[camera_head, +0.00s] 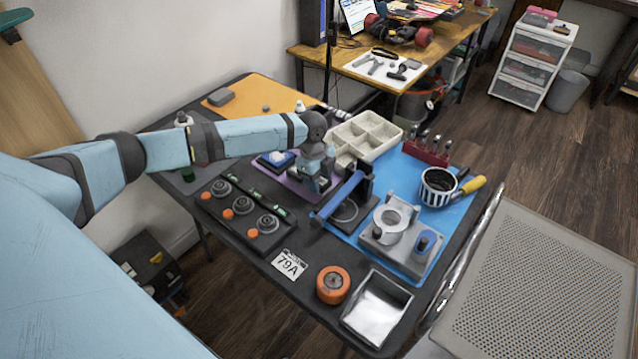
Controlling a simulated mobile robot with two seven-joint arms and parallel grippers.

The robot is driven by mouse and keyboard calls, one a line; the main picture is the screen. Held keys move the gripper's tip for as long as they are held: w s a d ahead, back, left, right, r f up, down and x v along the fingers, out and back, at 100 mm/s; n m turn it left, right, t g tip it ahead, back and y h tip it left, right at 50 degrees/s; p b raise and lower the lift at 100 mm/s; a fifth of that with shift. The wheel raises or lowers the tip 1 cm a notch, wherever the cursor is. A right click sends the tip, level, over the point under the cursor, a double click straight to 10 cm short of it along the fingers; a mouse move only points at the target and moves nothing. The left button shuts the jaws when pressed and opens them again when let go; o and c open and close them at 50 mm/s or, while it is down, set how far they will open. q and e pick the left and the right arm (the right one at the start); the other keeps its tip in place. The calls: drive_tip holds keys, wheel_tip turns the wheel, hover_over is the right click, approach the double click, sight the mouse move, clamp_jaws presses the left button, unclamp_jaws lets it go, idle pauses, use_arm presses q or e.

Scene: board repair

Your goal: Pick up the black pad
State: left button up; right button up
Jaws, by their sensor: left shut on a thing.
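My left arm reaches in from the left over the workbench. Its gripper (319,178) points down over the purple mat (297,187) near the middle of the bench. It is shut on a small dark thing that looks like the black pad (322,185). The fingers hide most of it, and I cannot tell whether it is clear of the mat. My right gripper is not in view.
A beige divided tray (365,134) stands just behind the gripper. A blue-handled tool in a black stand (350,193) is close on its right. A black rack with round grey parts (246,212) lies to the left. A metal tray (378,309) is at the front.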

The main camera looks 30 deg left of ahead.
use_arm(q)
wheel_tip(320, 180, up, 19)
drive_tip(key=p, duration=0.1)
drive_tip(key=shift+f+p, duration=0.2)
drive_tip(key=shift+p, duration=0.15)
drive_tip(key=o, duration=0.4)
drive_tip(key=c, duration=0.3)
